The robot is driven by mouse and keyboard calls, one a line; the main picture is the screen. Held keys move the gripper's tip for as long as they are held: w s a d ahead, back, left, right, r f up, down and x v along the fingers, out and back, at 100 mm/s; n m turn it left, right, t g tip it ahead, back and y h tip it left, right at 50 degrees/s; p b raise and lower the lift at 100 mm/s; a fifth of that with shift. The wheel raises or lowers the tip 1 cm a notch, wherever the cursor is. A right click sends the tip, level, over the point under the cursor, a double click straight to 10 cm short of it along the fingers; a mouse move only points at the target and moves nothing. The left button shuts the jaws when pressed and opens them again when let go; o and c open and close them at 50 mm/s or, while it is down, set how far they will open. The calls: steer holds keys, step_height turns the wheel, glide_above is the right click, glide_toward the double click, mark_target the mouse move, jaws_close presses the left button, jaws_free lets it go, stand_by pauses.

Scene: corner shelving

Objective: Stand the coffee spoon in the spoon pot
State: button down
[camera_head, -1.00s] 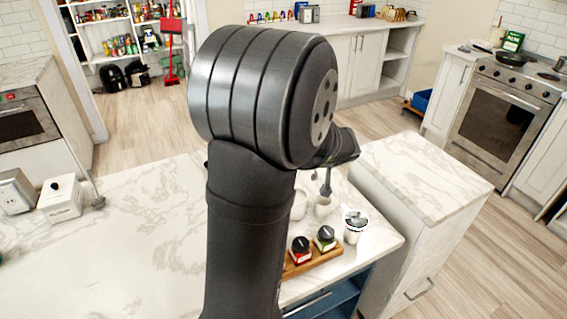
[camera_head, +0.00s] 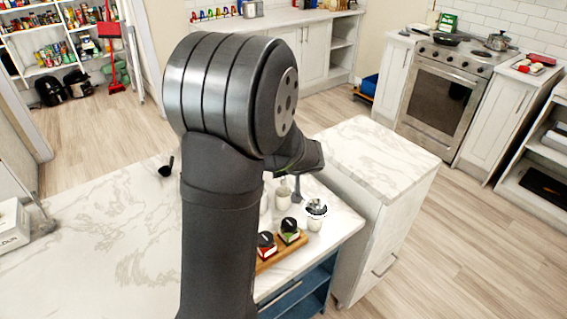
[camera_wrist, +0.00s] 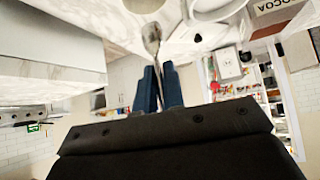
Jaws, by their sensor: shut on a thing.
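The coffee spoon (camera_wrist: 152,40) is between the two blue fingers of my gripper (camera_wrist: 160,88), which is shut on its handle. In the head view the spoon (camera_head: 297,187) hangs bowl down below the dark end of my arm; the fingertips there are mostly hidden. The spoon pot (camera_head: 314,222) is white, stands upright near the counter's right edge, and shows shiny utensils in its mouth. The spoon is up and to the left of the pot in the picture, apart from its mouth.
A pale jar (camera_head: 282,197) stands close to the left of the spoon. A wooden tray (camera_head: 270,263) with red and green black-lidded jars lies in front. My arm hides part of the counter (camera_head: 110,255). A separate marble-topped cabinet (camera_head: 375,155) stands to the right.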

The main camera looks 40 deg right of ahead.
mark_target(284, 184)
steer(key=shift+f, duration=3.25)
steer(key=c, duration=1.5)
jaws_free()
steer(key=shift+o, duration=0.2)
steer(key=v, duration=1.7)
steer(key=shift+r, duration=0.25)
steer(key=x, duration=1.7)
steer(key=shift+f, duration=0.3)
